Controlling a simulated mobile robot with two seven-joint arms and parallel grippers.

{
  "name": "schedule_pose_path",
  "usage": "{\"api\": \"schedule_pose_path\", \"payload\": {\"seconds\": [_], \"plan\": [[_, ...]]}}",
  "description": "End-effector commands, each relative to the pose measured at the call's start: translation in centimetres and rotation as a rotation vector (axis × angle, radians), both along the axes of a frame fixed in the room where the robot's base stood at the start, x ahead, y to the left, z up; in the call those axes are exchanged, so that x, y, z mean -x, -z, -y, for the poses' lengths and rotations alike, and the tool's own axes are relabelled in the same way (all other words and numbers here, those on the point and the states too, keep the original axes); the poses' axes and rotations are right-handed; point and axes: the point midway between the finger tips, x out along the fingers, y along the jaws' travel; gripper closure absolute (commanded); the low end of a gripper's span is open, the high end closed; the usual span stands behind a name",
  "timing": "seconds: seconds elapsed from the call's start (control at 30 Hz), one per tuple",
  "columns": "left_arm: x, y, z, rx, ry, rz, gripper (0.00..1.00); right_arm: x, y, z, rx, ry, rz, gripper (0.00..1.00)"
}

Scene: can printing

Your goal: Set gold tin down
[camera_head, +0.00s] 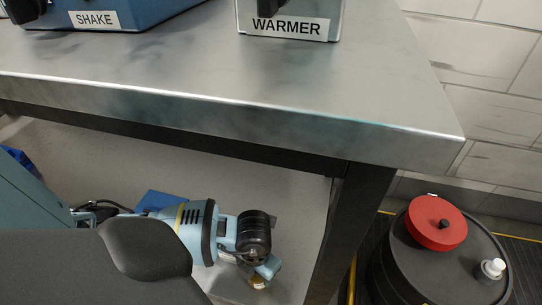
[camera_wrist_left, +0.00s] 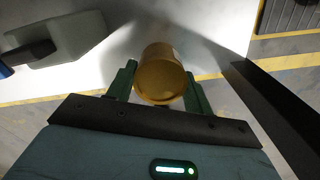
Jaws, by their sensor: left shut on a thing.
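The gold tin (camera_wrist_left: 160,75) is between the two green fingers of my left gripper (camera_wrist_left: 160,88) in the left wrist view, and the fingers are shut on it. In the head view, my left gripper (camera_head: 266,272) is low under the steel table, left of its dark leg. Only a small part of the gold tin (camera_head: 258,283) shows there, below the gripper. I cannot tell whether the tin touches the pale surface (camera_head: 295,215) beneath it. My right gripper is not in view.
The steel table (camera_head: 300,70) overhangs my left arm, with the SHAKE box (camera_head: 145,10) and WARMER box (camera_head: 285,25) on top. Its dark leg (camera_head: 350,220) stands right of the gripper. A dark drum (camera_head: 410,265) with a red lid part (camera_head: 425,228) is farther right.

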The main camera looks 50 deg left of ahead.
Motion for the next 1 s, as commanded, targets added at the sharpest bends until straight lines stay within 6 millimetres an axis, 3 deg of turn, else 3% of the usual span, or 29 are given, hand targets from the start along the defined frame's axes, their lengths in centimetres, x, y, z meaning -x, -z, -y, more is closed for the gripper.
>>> {"api": "schedule_pose_path", "payload": {"seconds": [0.1, 0.3, 0.53, 0.67, 0.83, 1.0], "plan": [[-2.5, 0.5, -0.7, -0.001, -0.002, 0.001, 0.75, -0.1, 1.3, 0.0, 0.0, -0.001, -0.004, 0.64], [-4.4, 0.5, -1.3, 0.0, 0.0, 0.0, 0.75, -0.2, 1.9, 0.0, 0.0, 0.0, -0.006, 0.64], [-4.8, 0.4, -1.4, 0.0, -0.001, 0.0, 0.75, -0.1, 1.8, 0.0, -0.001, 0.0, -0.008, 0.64], [-6.0, 0.7, -1.8, 0.001, -0.002, 0.001, 0.75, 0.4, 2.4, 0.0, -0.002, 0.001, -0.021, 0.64], [-5.8, 3.6, -1.7, 0.0, 0.0, -0.003, 0.75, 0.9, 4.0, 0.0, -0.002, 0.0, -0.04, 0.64], [-5.8, 4.1, -1.8, 0.0, -0.001, 0.0, 0.75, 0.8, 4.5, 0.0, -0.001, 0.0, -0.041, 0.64]]}}
